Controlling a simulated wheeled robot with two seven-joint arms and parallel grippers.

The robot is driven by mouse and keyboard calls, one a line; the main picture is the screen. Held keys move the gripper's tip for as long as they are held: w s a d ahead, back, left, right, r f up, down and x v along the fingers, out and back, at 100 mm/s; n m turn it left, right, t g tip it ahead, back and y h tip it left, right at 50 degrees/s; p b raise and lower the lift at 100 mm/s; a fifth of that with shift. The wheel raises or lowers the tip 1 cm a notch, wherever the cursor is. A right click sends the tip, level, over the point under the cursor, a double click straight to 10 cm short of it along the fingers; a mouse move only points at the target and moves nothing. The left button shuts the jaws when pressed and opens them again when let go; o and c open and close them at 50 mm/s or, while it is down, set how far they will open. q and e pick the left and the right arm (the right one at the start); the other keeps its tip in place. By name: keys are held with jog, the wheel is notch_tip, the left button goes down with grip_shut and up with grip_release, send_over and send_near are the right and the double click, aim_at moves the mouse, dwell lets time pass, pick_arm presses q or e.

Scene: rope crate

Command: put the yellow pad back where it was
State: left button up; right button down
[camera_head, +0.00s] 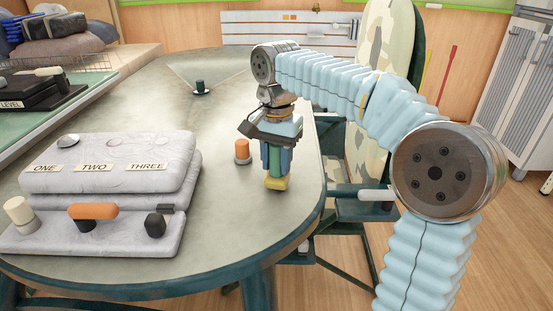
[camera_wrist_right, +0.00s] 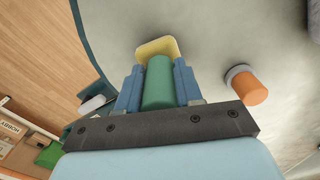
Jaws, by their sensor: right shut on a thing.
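The yellow pad (camera_head: 277,183) is a small flat block at the lower end of a green cylinder (camera_head: 274,160). My right gripper (camera_head: 276,164) points down at the right part of the table, its blue fingers shut on the green cylinder. In the right wrist view, the cylinder (camera_wrist_right: 158,84) is between the fingers, and the yellow pad (camera_wrist_right: 158,46) shows past their tips. I cannot tell whether the pad touches the table or hangs just above it. My left gripper is not in view.
An orange cylinder on a grey base (camera_head: 242,150) stands just left of my right gripper. A grey stepped block (camera_head: 110,165) labelled ONE, TWO, THREE fills the table's left front. A small dark green peg (camera_head: 200,88) stands farther back. The table's (camera_head: 240,215) front middle is bare.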

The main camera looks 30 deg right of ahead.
jog(key=shift+f+b, duration=0.35)
jog(key=shift+f, duration=0.15)
jog(key=c, duration=0.7)
grip_release()
jog(key=shift+o, duration=0.2)
notch_tip(320, 180, up, 14)
jog(key=p, duration=0.4)
jog(key=shift+f, duration=0.1)
